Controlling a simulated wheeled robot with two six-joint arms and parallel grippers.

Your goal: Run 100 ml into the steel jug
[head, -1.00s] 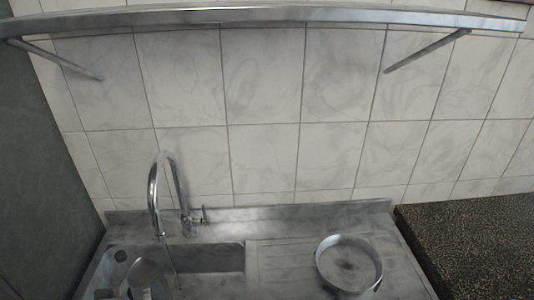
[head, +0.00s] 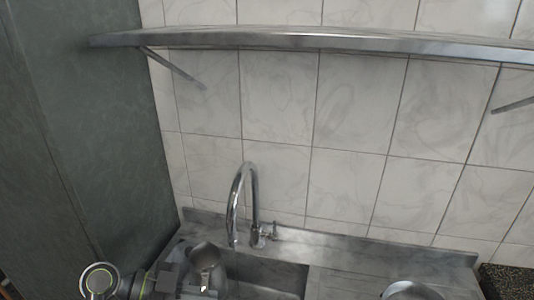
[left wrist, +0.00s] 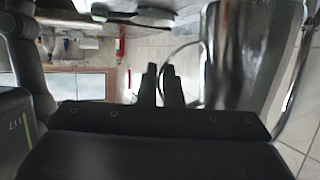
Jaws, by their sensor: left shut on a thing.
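The steel jug (head: 206,256) shows low in the head view, over the left part of the sink and left of the tap's spout. My left gripper (head: 204,282) comes in at the lower left. In the left wrist view its two fingers (left wrist: 163,86) are closed on the jug's thin curved handle, with the shiny jug body (left wrist: 245,55) close beside them. The chrome tap (head: 238,205) arches over the sink, and its small lever (head: 274,231) stands to its right. I see no clear water stream now. The jug's inside and water level cannot be made out. My right gripper is out of view.
The steel sink basin (head: 265,272) lies under the tap. A round pan (head: 412,290) stands on the drainboard at the right. A steel shelf (head: 320,41) runs across the tiled wall above. A dark green wall (head: 90,130) bounds the left side.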

